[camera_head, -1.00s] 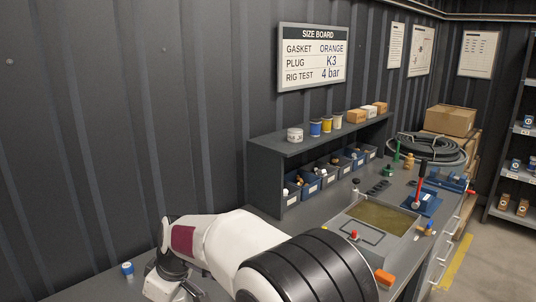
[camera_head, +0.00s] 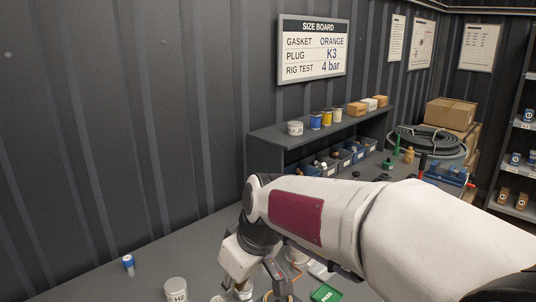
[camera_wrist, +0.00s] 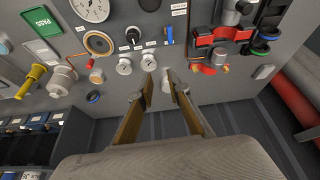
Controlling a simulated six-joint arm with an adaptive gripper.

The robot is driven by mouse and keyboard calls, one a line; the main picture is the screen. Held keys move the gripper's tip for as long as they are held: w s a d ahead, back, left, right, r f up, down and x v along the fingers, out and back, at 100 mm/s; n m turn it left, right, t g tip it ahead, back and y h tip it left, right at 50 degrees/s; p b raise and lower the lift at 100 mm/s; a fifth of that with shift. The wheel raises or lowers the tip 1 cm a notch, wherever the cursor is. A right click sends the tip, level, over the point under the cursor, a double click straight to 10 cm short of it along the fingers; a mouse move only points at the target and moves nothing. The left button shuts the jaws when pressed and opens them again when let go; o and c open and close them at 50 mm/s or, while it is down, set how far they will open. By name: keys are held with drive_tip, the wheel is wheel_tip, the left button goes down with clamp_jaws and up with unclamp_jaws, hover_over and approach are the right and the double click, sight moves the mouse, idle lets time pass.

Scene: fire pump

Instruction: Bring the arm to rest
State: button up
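My gripper (camera_wrist: 160,82) shows in the wrist view with its two brown fingers apart. I see no thing held in it. A small pale round piece (camera_wrist: 167,90) shows past the fingertips on the grey bench surface; it looks separate from them. In the head view my white arm with its maroon panel crosses the lower right, and the wrist hangs down over the bench near the bottom edge. The fingertips are not clear there.
A green PASS tag (camera_wrist: 41,20), a gauge (camera_wrist: 91,8), a yellow-handled tool (camera_wrist: 32,78) and a red fixture (camera_wrist: 216,38) lie around the gripper's view. A grey can (camera_head: 176,290) and a blue-topped pot (camera_head: 128,262) stand left of my wrist. A shelf (camera_head: 270,138) stands behind.

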drive_tip(key=s+d+r+m+t+h, duration=0.1)
drive_tip(key=s+d+r+m, duration=0.1)
drive_tip(key=s+d, duration=0.4)
drive_tip(key=s+d+r+m+h, duration=0.1)
drive_tip(key=s+d+r+m, duration=0.2)
drive_tip(key=d, duration=0.6)
drive_tip(key=s+d+f+m, duration=0.2)
drive_tip(key=s+d, duration=0.2)
drive_tip(key=s, duration=0.2)
drive_tip(key=s+d+f+m+t+h, duration=0.1)
drive_tip(key=s+d+f+m, duration=0.1)
drive_tip(key=s+d, duration=0.3)
drive_tip(key=shift+s+f+m, duration=0.25)
drive_tip(key=shift+s+m, duration=0.05)
drive_tip(key=shift+s, duration=0.7)
drive_tip(key=w+a+r+n+g+y, duration=0.25)
drive_tip(key=w+a+n, duration=0.55)
drive_tip(key=w+a, duration=1.05)
drive_tip(key=w+a+f+n, duration=0.2)
drive_tip(key=a+f, duration=0.2)
drive_tip(key=a, duration=0.4)
drive_tip(key=w+a+f+n+g+y, duration=0.1)
drive_tip(key=w+a+f+n, duration=0.2)
drive_tip(key=a+f, duration=0.2)
drive_tip(key=w+a+f+n+g, duration=0.1)
drive_tip(key=a+f, duration=0.3)
drive_tip(key=a, duration=0.6)
drive_tip(key=shift+w+a+f+n+y, duration=0.4)
drive_tip(key=shift+w+n, duration=0.3)
drive_tip(key=shift+n, duration=0.2)
